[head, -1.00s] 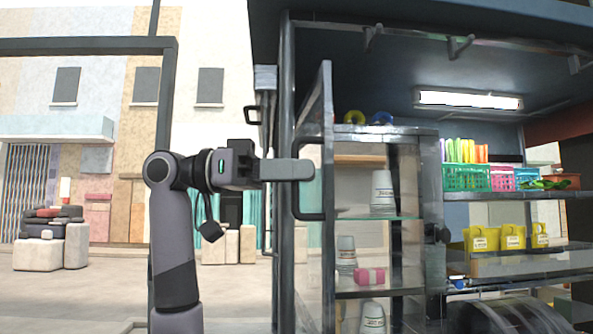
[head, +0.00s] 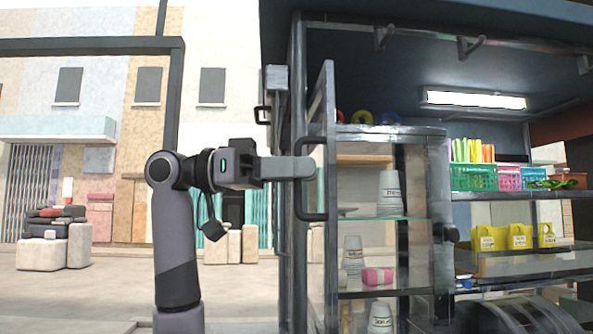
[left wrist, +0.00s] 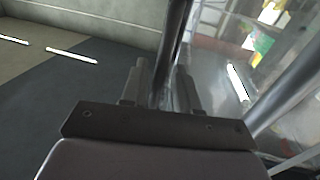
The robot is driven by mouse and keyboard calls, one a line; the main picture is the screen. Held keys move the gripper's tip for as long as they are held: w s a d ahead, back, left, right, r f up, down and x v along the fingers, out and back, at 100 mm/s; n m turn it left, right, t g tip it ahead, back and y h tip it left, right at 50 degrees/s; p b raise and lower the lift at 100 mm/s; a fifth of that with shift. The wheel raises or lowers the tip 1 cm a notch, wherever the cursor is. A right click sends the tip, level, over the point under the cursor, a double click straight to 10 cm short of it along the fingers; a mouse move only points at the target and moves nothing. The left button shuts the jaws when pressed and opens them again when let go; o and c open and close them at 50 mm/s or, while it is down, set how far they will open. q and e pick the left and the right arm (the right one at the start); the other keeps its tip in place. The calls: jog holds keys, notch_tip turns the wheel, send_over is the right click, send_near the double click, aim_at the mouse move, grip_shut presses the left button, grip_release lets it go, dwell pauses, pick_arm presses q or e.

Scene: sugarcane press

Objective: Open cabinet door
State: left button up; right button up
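The cabinet (head: 440,215) is a dark-framed case with glass shelves. Its glass door (head: 330,110) stands ajar, seen nearly edge-on. A dark vertical bar handle (head: 304,212) is on the door. My left gripper (head: 302,168) reaches in from the left and is at the upper part of this handle. In the left wrist view, the dark handle (left wrist: 174,50) runs between the two fingers of the left gripper (left wrist: 161,75), which look closed about it. The exact contact is partly hidden. My right gripper is not in view.
Cups (head: 390,192) and a pink item (head: 377,276) stand on the cabinet shelves. To the right are a green basket (head: 473,177) and yellow containers (head: 520,237). A dark post (head: 298,80) stands just left of the door. Open pavement (head: 100,290) lies at left.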

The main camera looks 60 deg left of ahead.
pick_arm(q)
jog(key=shift+s+f, duration=0.1)
jog(key=v, duration=0.7)
jog(key=shift+b, duration=0.4)
dwell(0.3)
